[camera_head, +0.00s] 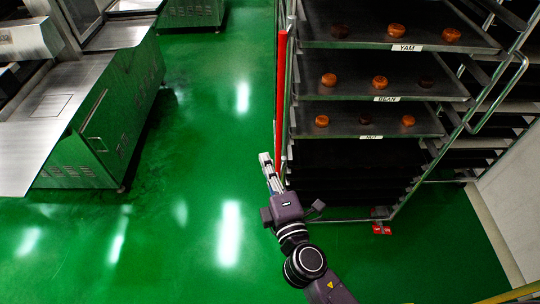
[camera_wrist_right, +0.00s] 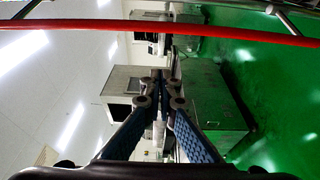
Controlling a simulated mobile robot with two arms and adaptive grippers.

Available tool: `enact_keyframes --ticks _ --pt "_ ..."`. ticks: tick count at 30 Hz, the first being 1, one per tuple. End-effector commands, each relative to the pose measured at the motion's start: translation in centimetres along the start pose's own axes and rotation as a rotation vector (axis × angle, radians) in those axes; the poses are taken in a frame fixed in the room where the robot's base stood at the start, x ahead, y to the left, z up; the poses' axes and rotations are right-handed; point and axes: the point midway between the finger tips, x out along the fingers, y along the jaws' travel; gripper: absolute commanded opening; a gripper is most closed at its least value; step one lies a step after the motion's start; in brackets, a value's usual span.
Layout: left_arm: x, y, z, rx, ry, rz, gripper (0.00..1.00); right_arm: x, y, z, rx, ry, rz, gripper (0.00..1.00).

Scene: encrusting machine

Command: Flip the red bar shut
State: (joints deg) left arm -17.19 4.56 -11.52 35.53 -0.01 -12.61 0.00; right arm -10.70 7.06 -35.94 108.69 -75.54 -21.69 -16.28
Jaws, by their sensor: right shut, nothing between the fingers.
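The red bar (camera_head: 281,90) stands upright along the left front edge of the tray rack (camera_head: 291,60) in the head view. In the right wrist view the red bar (camera_wrist_right: 160,26) runs across the top of the picture. My right gripper (camera_head: 265,158) is beside the lower part of the bar, to its left. Its fingers are shut with nothing between them, and the wrist view also shows the fingertips (camera_wrist_right: 158,76) together, apart from the bar in that picture. My left gripper is not in view.
The rack holds trays labelled YAM (camera_head: 407,47), BEAN (camera_head: 386,98) and NUT (camera_head: 371,137), with round pastries on them. Red-marked casters (camera_head: 382,229) sit at its base. A metal machine (camera_head: 100,110) stands at the left. The green floor (camera_head: 200,180) between is clear.

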Motion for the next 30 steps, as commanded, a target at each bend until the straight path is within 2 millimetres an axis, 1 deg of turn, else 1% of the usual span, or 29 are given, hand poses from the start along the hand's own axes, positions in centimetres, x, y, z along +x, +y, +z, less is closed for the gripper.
enact_keyframes --ticks 1,4,9,12,13,15,19,24,30 --pt "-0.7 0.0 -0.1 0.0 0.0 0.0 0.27 1.1 0.5 0.0 0.0 -0.001 0.003 0.0" --pt "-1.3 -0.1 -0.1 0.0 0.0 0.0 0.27 3.2 0.6 0.0 0.0 0.0 0.003 0.0" --pt "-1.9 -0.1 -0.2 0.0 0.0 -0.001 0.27 6.8 0.4 0.0 -0.001 -0.001 0.002 0.0" --pt "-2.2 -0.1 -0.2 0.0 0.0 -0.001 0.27 8.4 0.3 0.2 -0.001 -0.001 0.001 0.0" --pt "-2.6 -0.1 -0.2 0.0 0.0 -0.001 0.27 7.8 0.2 1.0 -0.004 -0.002 -0.002 0.0" --pt "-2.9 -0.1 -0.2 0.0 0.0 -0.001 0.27 7.3 0.2 2.0 -0.003 -0.001 -0.002 0.0" --pt "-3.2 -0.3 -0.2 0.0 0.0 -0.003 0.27 6.9 0.1 3.2 0.0 -0.001 -0.001 0.0" --pt "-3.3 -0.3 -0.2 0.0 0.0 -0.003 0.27 6.7 0.1 3.8 0.001 0.0 0.0 0.0" --pt "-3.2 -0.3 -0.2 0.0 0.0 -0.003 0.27 6.7 0.1 3.8 0.002 0.0 0.0 0.0"
